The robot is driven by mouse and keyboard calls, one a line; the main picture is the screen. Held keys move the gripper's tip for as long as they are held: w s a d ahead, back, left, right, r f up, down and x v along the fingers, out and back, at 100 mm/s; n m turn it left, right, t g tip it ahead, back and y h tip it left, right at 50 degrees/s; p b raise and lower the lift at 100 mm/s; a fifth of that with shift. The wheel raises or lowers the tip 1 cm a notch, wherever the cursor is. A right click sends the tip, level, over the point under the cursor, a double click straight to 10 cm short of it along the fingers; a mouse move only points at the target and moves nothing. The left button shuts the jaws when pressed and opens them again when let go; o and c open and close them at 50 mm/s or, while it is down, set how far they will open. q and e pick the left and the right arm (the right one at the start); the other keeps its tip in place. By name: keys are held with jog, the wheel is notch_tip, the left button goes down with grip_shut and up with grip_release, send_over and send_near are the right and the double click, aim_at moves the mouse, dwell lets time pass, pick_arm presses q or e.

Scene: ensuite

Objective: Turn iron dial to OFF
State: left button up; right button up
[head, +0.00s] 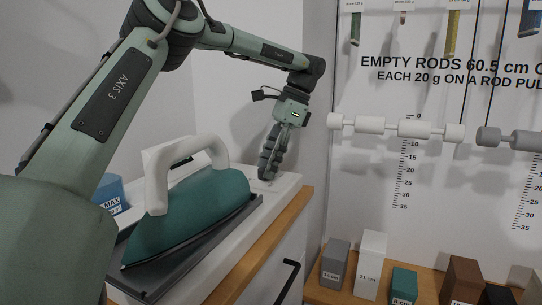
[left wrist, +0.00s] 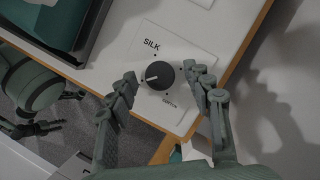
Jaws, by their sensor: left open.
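The iron dial (left wrist: 161,74) is a round dark knob on a white plate, with a light pointer mark towards the left in the left wrist view. My left gripper (left wrist: 161,80) is open, with one finger on each side of the knob and visible gaps. In the head view, my left gripper (head: 268,165) points down at the far end of the white counter, largely hiding the dial. The teal iron (head: 190,215) with a white handle is nearer.
The iron rests on a dark tray (head: 185,257) on the white counter with a wooden edge (head: 265,240). Labelled blocks, including a white one (head: 370,262), stand on a shelf at right. My dark right gripper (left wrist: 38,129) appears lower left.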

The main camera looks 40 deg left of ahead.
pick_arm(q)
jog(key=v, duration=0.7)
jog(key=shift+w, duration=0.1)
dwell(0.5)
